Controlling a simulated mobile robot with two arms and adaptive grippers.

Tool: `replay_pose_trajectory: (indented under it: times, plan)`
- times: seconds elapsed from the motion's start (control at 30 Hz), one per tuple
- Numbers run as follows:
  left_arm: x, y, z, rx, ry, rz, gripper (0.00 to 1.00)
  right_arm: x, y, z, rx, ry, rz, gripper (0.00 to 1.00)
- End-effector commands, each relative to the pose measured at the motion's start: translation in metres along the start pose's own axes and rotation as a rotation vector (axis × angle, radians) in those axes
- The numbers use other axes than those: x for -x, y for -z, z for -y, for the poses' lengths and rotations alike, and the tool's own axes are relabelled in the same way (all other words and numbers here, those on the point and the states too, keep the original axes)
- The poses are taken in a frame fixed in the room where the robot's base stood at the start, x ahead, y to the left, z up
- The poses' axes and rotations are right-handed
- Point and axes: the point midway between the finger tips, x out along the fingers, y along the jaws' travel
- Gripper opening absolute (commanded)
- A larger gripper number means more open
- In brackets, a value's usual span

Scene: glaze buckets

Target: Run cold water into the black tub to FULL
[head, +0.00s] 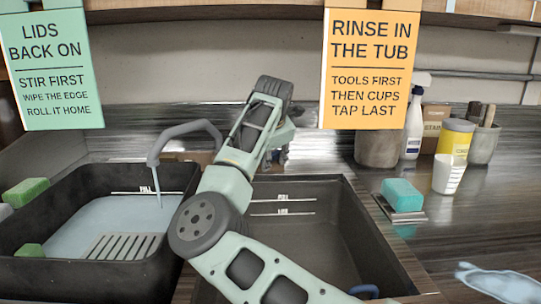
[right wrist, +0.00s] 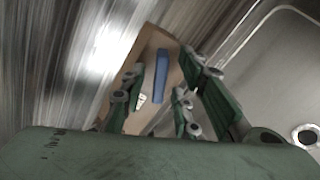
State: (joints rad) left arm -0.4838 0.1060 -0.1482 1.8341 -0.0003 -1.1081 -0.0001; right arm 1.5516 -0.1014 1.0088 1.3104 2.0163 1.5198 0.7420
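The black tub (head: 170,268) is at the left in the head view. Its water (head: 95,215) stands close to the white FULL line (head: 146,192) on the back wall. The grey tap spout (head: 185,130) reaches over the tub and a thin stream (head: 159,195) runs into it. My left gripper is out of view.
A second dark basin (head: 335,240) with level lines lies right of the tub. Green sponges (head: 27,192) are at the tub's left. A teal sponge (head: 402,194), white cup (head: 448,175), spray bottle (head: 413,130) and yellow canister (head: 455,138) stand on the right counter.

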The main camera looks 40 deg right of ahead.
Motion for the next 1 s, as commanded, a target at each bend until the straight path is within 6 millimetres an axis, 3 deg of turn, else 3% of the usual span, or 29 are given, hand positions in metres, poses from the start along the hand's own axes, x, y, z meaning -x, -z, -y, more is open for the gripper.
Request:
replay_pose_trajectory:
  times: [0.27, 0.73, 1.0]
  plan:
    - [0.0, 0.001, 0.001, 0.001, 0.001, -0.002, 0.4, 0.015, 0.0, -0.002, -0.001, -0.004, 0.001, 0.29]
    - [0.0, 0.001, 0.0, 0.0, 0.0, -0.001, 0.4, 0.106, 0.0, -0.001, 0.0, -0.003, 0.0, 0.29]
    - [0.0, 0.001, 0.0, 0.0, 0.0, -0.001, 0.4, 0.12, 0.0, 0.0, 0.0, 0.0, 0.0, 0.29]
